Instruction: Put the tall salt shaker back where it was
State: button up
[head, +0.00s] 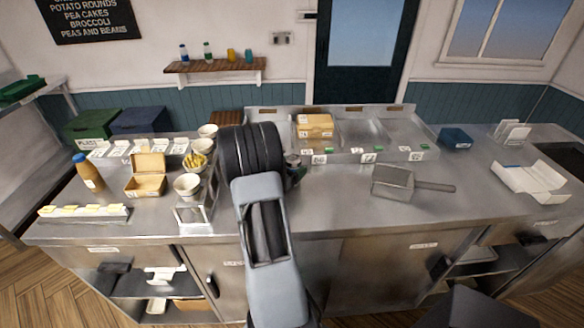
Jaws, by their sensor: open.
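I cannot make out a tall salt shaker anywhere in the head view; part of the counter is hidden behind my arm. My gripper (294,172) shows only as a small dark piece at the right side of my arm, above the middle of the counter. Its fingertips are mostly hidden, and I see nothing held in it. The steel counter (330,215) runs across the view.
Left on the counter are a sauce bottle (89,173), an open carton (146,184), a cup of chips (195,162) and a white cup (187,185). Right are a scoop (393,183) and paper (530,180). A wall shelf (215,67) holds small bottles and cups.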

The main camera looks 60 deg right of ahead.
jog(key=a, duration=0.4)
jog(key=w+a+b, duration=0.1)
jog(key=a, duration=0.3)
jog(key=w+a+b, duration=0.1)
jog(key=a, duration=0.2)
jog(key=shift+a, duration=0.4)
jog(key=shift+s+a+r+m+g, duration=0.25)
jog(key=shift+a+r+m+g, duration=0.05)
jog(key=shift+m, duration=0.1)
jog(key=s+a+r+m+t+y, duration=0.1)
jog(key=a+m+y, duration=0.6)
jog(key=a, duration=0.8)
jog(key=s+a+r+m+t+y, duration=0.1)
jog(key=a+r+m+t+y, duration=0.3)
jog(key=a, duration=1.1)
jog(key=m+t+y, duration=0.2)
jog(key=m+y, duration=0.2)
jog(key=y, duration=0.2)
jog(key=shift+s+a+r+t+y, duration=0.2)
jog(key=shift+s+a+t+y, duration=0.1)
jog(key=shift+s+a, duration=0.05)
